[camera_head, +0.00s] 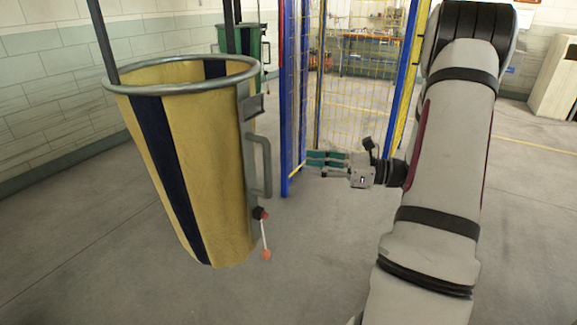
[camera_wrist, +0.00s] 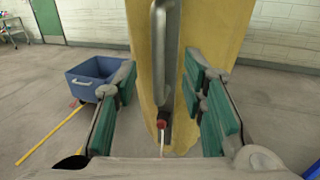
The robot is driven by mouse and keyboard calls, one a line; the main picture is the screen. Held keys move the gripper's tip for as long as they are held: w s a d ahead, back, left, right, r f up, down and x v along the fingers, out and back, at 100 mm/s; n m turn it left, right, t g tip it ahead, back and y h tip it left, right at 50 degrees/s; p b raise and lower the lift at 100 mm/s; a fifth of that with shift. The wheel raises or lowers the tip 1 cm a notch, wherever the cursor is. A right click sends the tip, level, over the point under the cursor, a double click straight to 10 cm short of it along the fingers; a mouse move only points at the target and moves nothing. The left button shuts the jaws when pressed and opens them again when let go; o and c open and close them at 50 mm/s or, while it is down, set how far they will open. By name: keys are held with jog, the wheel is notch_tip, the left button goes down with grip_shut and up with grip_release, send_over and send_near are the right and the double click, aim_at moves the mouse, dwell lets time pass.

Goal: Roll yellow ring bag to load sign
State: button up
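The yellow ring bag (camera_head: 208,150) hangs from dark straps at the left of the head view. It has a dark blue stripe and a grey metal ring (camera_head: 180,89) around its open top. A grey handle (camera_head: 267,165) runs upright down its right side, with a red-and-black knob (camera_head: 260,213) and a thin cord below. My gripper (camera_head: 310,162) is open and empty to the right of the bag, fingers towards it. In the wrist view the bag (camera_wrist: 215,30) and handle (camera_wrist: 170,60) show ahead, between the spread green finger pads. The gripper looks apart from the handle. I cannot make out a load sign.
A blue post (camera_head: 292,100) and yellow mesh fence (camera_head: 355,90) stand behind my gripper. A green bin (camera_head: 243,40) hangs or stands behind the bag. Open floor lies below.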

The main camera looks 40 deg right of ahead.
jog(key=w+d+f+n+g+y+p, duration=0.1)
jog(key=d+f+n+g+y+p, duration=0.1)
jog(key=d+f+n+g+y, duration=0.1)
jog(key=p, duration=0.2)
send_over(269, 193)
jog(key=shift+w+d+f+g+y, duration=0.2)
jog(key=shift+w+d+g+y, duration=0.1)
jog(key=shift+w, duration=0.15)
grip_shut()
